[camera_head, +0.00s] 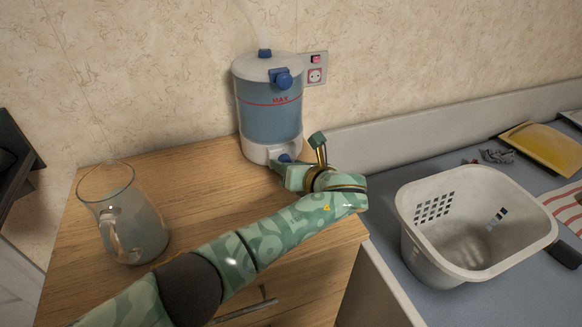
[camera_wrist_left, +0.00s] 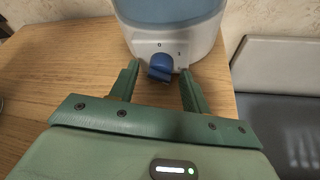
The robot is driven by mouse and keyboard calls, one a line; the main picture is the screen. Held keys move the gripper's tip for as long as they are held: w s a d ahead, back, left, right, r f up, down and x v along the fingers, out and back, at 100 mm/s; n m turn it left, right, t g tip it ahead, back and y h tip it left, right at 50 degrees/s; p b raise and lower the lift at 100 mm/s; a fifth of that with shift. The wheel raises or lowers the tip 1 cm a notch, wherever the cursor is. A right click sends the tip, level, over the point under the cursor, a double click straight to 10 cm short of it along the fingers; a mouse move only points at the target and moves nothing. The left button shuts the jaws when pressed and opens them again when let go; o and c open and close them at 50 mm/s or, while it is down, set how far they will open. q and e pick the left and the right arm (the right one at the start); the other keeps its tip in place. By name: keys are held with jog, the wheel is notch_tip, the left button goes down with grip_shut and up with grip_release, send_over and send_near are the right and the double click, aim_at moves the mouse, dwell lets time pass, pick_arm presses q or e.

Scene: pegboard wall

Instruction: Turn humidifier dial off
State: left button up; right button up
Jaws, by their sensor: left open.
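The humidifier (camera_head: 268,112) stands at the back of the wooden cabinet top, with a clear blue tank, a white lid and a white base. Its blue dial (camera_wrist_left: 161,64) is on the front of the base, below small marks that look like 0 and 1. The dial looks slightly turned, but I cannot tell which mark it points to. My left gripper (camera_wrist_left: 158,76) is open, its fingertips on either side of the dial and just in front of it, with no clear contact. In the head view, the gripper (camera_head: 297,153) partly hides the base.
A glass pitcher (camera_head: 139,232) stands on the cabinet at left. A wall socket (camera_head: 315,75) is behind the humidifier. A white basket (camera_head: 420,250) sits on the lower grey surface at right, with a yellow item (camera_head: 545,146) behind it. The cabinet's middle is clear.

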pick_arm(q)
jog(key=c, duration=1)
jog(key=shift+o, duration=0.2)
jog(key=shift+o, duration=0.2)
jog(key=shift+r, duration=0.1)
pick_arm(e)
jog(key=shift+r, duration=0.15)
